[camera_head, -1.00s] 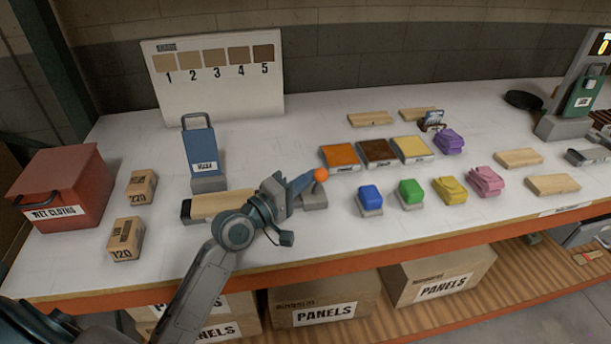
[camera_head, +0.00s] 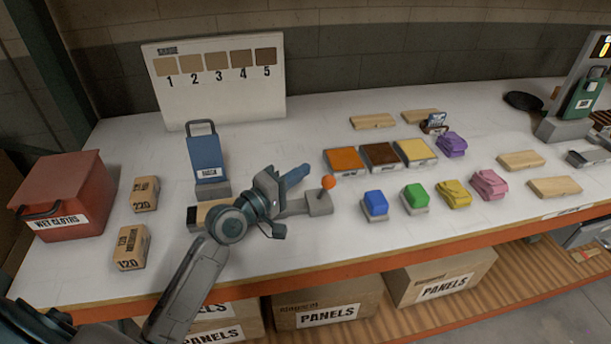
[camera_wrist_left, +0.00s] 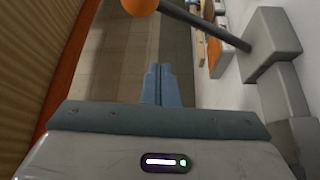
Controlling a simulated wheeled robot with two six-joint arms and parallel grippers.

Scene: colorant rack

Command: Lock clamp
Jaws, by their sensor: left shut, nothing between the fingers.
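The clamp (camera_head: 318,204) is a grey block with a short lever topped by an orange knob (camera_head: 327,182). The lever stands up, leaning slightly right in the head view. A wooden board (camera_head: 202,215) lies left of the block, mostly hidden behind my arm. My left gripper (camera_head: 304,171) is shut and empty, its blue fingers just left of the knob and apart from it. In the left wrist view the shut fingers (camera_wrist_left: 160,85) point past the knob (camera_wrist_left: 140,6), with the rod running right to the grey block (camera_wrist_left: 272,45). My right gripper is not in view.
A blue handled holder (camera_head: 206,160) stands behind my gripper. Colour tiles (camera_head: 344,160) and coloured blocks (camera_head: 375,204) stand to the right. A red box (camera_head: 66,190) and sanding blocks (camera_head: 131,247) are at the left. The table's orange front edge (camera_head: 300,272) is near.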

